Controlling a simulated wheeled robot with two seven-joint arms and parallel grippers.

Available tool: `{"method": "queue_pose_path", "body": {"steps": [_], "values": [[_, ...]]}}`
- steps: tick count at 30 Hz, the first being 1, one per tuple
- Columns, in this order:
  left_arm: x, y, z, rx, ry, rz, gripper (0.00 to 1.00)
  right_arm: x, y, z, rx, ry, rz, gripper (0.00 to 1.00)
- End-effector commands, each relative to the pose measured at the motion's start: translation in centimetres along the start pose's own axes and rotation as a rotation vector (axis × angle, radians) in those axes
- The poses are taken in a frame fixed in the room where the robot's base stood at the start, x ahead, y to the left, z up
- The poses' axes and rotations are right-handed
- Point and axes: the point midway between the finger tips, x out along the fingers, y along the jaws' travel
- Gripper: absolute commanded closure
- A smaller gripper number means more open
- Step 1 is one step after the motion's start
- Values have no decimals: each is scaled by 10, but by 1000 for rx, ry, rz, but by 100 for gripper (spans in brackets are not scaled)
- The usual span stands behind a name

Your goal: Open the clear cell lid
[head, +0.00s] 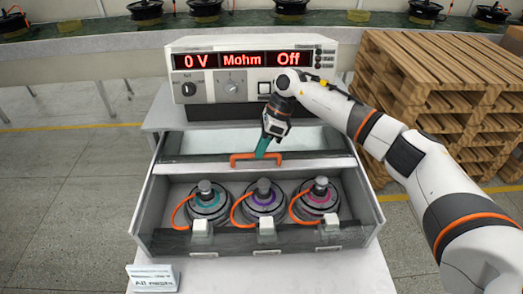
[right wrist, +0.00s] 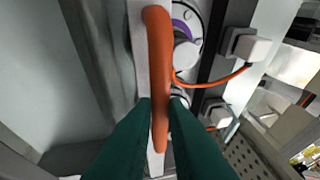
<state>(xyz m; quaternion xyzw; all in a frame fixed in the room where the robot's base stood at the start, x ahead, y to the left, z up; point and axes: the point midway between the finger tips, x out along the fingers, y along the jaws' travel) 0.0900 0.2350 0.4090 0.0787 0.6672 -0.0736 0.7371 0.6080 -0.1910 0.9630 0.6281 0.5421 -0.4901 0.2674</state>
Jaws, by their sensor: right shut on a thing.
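The test cell (head: 165,215) is a grey box below the instrument. Its orange handle (head: 243,159) sits on a pale crossbar (head: 190,168) behind three hub motors. My right gripper (head: 263,148) reaches down from behind, its green fingers shut on the handle. In the right wrist view the handle (right wrist: 160,60) runs between the fingers (right wrist: 157,118). The clear lid panel is hard to make out, and I cannot tell exactly how far it is raised or shifted. My left gripper is not in view.
The hub motors (head: 264,202) stand in a row with orange cables and white connectors. The instrument (head: 250,70) behind reads "0 V", "Mohm", "Off". Wooden pallets (head: 430,85) stand close to my right arm. A small label plate (head: 153,277) lies at front left.

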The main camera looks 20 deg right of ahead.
Motion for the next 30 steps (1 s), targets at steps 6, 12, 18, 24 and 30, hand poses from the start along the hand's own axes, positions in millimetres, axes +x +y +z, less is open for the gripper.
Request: {"method": "queue_pose_path", "body": {"steps": [6, 12, 18, 24, 30], "values": [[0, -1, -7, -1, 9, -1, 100, 0, 0, 0, 1, -1, -1, 100], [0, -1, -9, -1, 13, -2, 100, 0, 0, 0, 0, -1, -1, 68], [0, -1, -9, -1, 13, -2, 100, 0, 0, 0, 0, -1, -1, 66], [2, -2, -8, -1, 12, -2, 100, -6, 0, 1, 0, -1, 1, 66], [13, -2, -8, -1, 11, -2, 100, -40, 1, 1, -1, 0, 5, 66]]}}
